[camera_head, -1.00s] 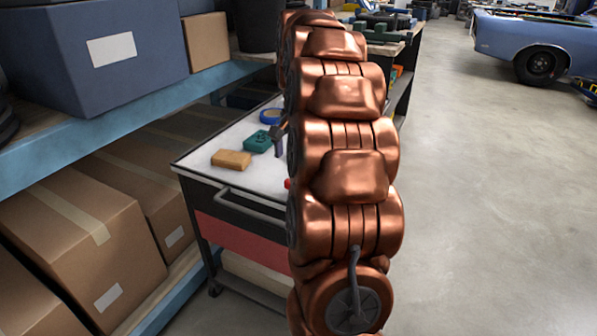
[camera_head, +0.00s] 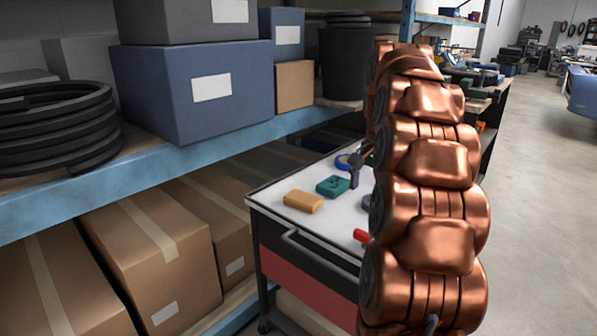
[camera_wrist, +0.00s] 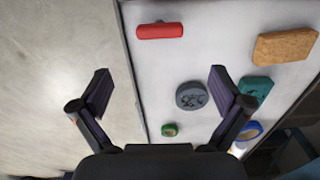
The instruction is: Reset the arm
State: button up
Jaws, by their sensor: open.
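My gripper (camera_wrist: 160,95) is open in the wrist view, with nothing between its two dark fingers. It hangs above the edge of the white cart top (camera_wrist: 205,45), with the left finger over the grey floor and the right finger over the cart. In the head view my copper-coloured arm stretches forward along the right side of the cart. My gripper is mostly hidden there behind the arm; I cannot make out its fingertips clearly.
The cart top (camera_head: 275,205) holds a yellow-brown block (camera_head: 304,201), a teal block (camera_head: 333,186), a blue ring (camera_head: 343,162) and a red piece (camera_head: 361,236). A grey disc (camera_wrist: 191,96) lies there too. Shelves with a blue bin (camera_head: 165,85) stand left. Floor (camera_head: 530,150) at right is clear.

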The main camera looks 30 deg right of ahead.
jog(key=s+a+f+n, duration=0.2)
jog(key=a+n, duration=0.1)
jog(key=a, duration=0.4)
jog(key=s+a+f+n+g, duration=0.1)
jog(key=s+a+f+n, duration=0.1)
jog(key=a, duration=0.5)
jog(key=s+a+f+n, duration=0.2)
jog(key=a+n, duration=0.1)
jog(key=a, duration=0.4)
jog(key=s+a+f+n+g, duration=0.1)
jog(key=s+a+f+n, duration=0.4)
jog(key=s, duration=0.4)
jog(key=s+a+f+n+g, duration=0.15)
jog(key=s+a+f, duration=0.25)
jog(key=s+a, duration=0.4)
notch_tip(320, 180, up, 26)
jog(key=s+d+t+p, duration=0.1)
jog(key=p, duration=2.3)
jog(key=shift+d+t+p, duration=0.25)
jog(key=shift+t+p, duration=0.05)
jog(key=shift+t, duration=0.05)
jog(key=shift+s+f, duration=0.1)
jog(key=shift+f, duration=0.05)
